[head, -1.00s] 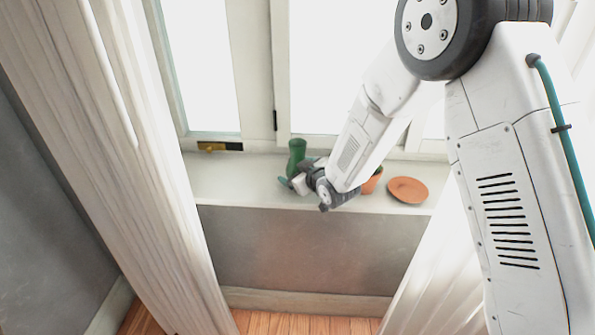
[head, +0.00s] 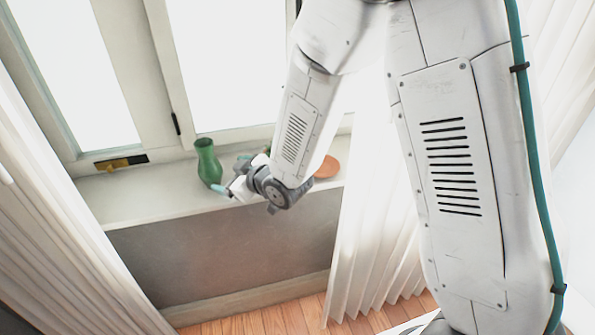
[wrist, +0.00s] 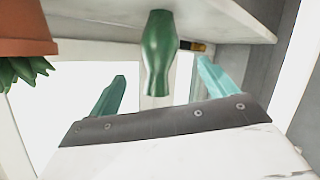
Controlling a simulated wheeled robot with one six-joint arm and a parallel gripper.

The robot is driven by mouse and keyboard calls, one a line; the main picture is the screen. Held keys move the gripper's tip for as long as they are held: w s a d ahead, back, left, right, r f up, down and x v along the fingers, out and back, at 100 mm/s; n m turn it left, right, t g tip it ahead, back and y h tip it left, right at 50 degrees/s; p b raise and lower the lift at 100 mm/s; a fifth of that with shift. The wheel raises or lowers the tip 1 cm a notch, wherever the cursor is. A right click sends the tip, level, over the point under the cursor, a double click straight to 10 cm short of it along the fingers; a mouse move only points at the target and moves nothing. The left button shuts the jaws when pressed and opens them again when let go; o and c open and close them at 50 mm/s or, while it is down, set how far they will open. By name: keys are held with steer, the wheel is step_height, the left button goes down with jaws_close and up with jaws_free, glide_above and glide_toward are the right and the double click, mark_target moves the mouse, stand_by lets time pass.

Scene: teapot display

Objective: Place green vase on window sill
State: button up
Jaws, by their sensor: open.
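The green vase (head: 208,163) stands upright on the window sill (head: 135,198), close to the window. It also shows in the wrist view (wrist: 158,55), where the scene is upside down and the vase seems to hang from the sill (wrist: 225,18). My gripper (head: 230,173) is open and empty just right of the vase. In the wrist view its two teal fingers (wrist: 161,72) are spread, with the vase in the gap between them in the picture. The vase appears beyond the fingertips, with no clear contact.
A terracotta pot with a green plant (wrist: 25,35) shows at the wrist view's left edge. A yellow and black object (head: 120,162) is by the window frame. The sill's left part is clear. Curtains flank it.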

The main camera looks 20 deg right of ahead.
steer(key=s+d+r+m+g+h, duration=0.25)
steer(key=s+d+r, duration=0.2)
steer(key=d, duration=0.35)
steer(key=s+d+r+m+g+h, duration=0.1)
steer(key=s+d+r+m+h, duration=0.25)
steer(key=d+r, duration=0.35)
steer(key=s+d+r+m+g, duration=0.2)
steer(key=s+d+g, duration=0.1)
steer(key=s, duration=1)
steer(key=s+d+r+m+g+h, duration=0.1)
steer(key=s+d+r+g, duration=0.2)
steer(key=s, duration=1.1)
steer(key=shift+d+r+m+g, duration=0.35)
steer(key=shift+d+m+g, duration=0.1)
steer(key=shift+d, duration=0.75)
